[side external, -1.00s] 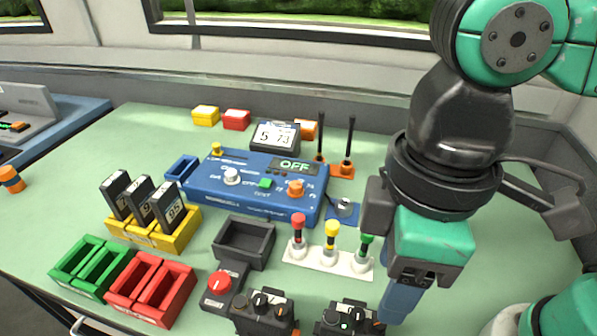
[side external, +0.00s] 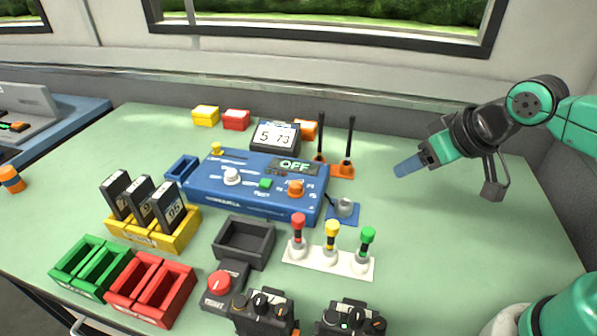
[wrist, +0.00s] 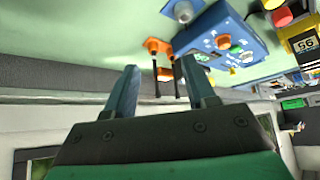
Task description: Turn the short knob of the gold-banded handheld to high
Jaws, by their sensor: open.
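Two dark handhelds with knobs on top stand at the bottom edge of the side view, a left one (side external: 264,312) and a right one (side external: 349,319). Both are cut off by the frame. I cannot tell from here which has the gold band or where its short knob points. My gripper (side external: 400,168) is open and empty, held out over the right rear of the table, far from both handhelds. In the wrist view its blue fingers (wrist: 160,78) stand apart with nothing held between them. No handheld can be made out there.
A blue console (side external: 250,185) reading OFF sits mid-table. Two black rods on orange bases (side external: 342,170) stand behind it. A white strip with red, yellow and green levers (side external: 328,262) and a red-knob box (side external: 222,290) lie near the handhelds. The table's right side is clear.

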